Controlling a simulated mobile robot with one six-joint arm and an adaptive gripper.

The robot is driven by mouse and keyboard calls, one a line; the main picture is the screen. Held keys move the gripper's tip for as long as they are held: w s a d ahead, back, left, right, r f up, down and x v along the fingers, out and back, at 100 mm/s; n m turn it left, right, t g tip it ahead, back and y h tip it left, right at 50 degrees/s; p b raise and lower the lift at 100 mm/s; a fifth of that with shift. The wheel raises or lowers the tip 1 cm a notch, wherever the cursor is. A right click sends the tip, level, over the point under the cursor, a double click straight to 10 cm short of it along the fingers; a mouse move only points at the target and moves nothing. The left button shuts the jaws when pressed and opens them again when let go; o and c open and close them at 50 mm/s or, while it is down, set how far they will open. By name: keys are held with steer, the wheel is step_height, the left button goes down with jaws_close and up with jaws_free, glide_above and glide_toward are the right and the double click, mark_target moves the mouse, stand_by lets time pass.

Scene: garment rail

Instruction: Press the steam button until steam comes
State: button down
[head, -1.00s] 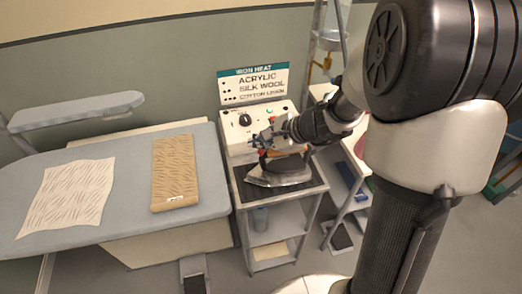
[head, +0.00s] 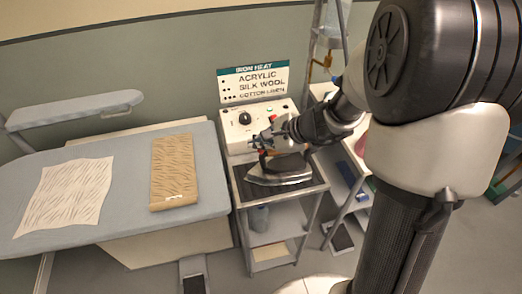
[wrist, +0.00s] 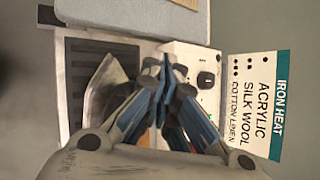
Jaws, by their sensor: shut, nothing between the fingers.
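The iron (head: 279,177) rests on the dark ribbed pad of the small trolley, its metal soleplate edge showing. In the wrist view the iron's pointed metal end (wrist: 104,82) lies left of my fingers. Behind it stands a white control box (head: 236,134) with a black knob (head: 244,118) and a small red part. My gripper (head: 260,140) is shut and empty, above the iron's handle and in front of the box. In the wrist view its blue-sided fingers (wrist: 166,68) meet and cover part of the iron and box. I cannot tell whether they touch anything. I see no steam.
A heat sign (head: 253,84) stands behind the box. The ironing board (head: 125,168) on the left carries a pale cloth (head: 65,197) and a tan cloth (head: 174,172). A shelf unit (head: 352,163) stands close on the right. The trolley's lower shelf holds a bottle (head: 260,218).

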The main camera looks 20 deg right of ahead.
mark_target(260, 151)
steer(key=shift+f+b, duration=0.4)
steer(key=shift+b, duration=0.15)
stand_by(0.6)
stand_by(0.4)
steer(key=shift+r+p, duration=0.65)
steer(key=shift+r, duration=0.2)
step_height(260, 151, up, 5)
steer(key=p, duration=0.4)
steer(key=shift+r, duration=0.1)
